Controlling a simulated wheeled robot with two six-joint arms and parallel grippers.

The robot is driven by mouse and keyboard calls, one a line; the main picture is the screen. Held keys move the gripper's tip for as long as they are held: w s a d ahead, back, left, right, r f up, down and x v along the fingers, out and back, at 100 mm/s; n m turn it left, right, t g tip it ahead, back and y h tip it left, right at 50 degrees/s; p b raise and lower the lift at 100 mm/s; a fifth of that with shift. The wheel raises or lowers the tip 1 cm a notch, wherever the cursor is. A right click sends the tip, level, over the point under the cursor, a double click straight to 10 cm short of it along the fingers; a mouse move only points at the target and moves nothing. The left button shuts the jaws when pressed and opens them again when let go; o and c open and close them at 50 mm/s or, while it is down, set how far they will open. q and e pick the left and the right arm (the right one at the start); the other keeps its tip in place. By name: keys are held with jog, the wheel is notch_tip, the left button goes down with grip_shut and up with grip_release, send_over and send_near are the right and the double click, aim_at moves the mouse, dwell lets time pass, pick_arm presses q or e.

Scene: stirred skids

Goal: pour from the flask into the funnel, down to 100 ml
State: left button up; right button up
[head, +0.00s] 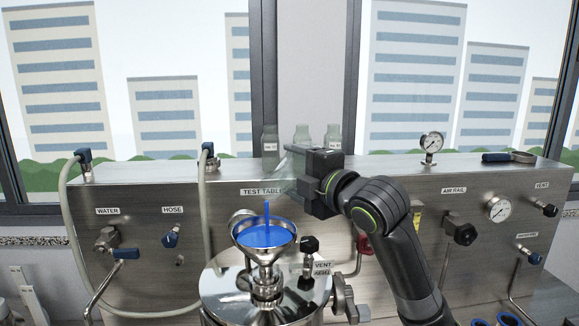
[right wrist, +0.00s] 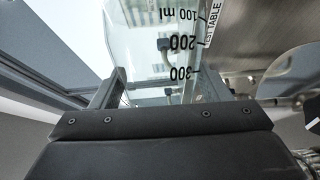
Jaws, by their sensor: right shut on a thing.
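The clear glass flask (head: 290,163) is tilted to the left above the funnel in the head view. My right gripper (head: 304,168) is shut on it. A thin blue stream (head: 267,212) falls from its mouth into the steel funnel (head: 264,259), where blue liquid (head: 265,237) stands high in the bowl. In the right wrist view, the flask (right wrist: 140,35) shows printed marks 100 ml, 200 and 300 between the fingers of my right gripper (right wrist: 160,90). I cannot make out the liquid level inside it. My left gripper is not in view.
The funnel sits on a round steel vessel (head: 225,292) with a vent fitting (head: 309,245) beside it. Behind is a steel panel (head: 140,205) with hoses, valves and gauges. Clear bottles (head: 270,139) stand on the ledge behind the flask.

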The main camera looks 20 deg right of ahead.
jog(key=shift+r+p, duration=0.1)
jog(key=shift+p, duration=0.25)
jog(key=m+g+p, duration=0.1)
jog(key=m+p, duration=0.1)
jog(key=p, duration=0.1)
jog(key=shift+f+p, duration=0.2)
jog(key=shift+p, duration=0.2)
jog(key=shift+f+m+g+p, duration=0.35)
jog(key=shift+m+g, duration=0.05)
jog(key=shift+f, duration=0.15)
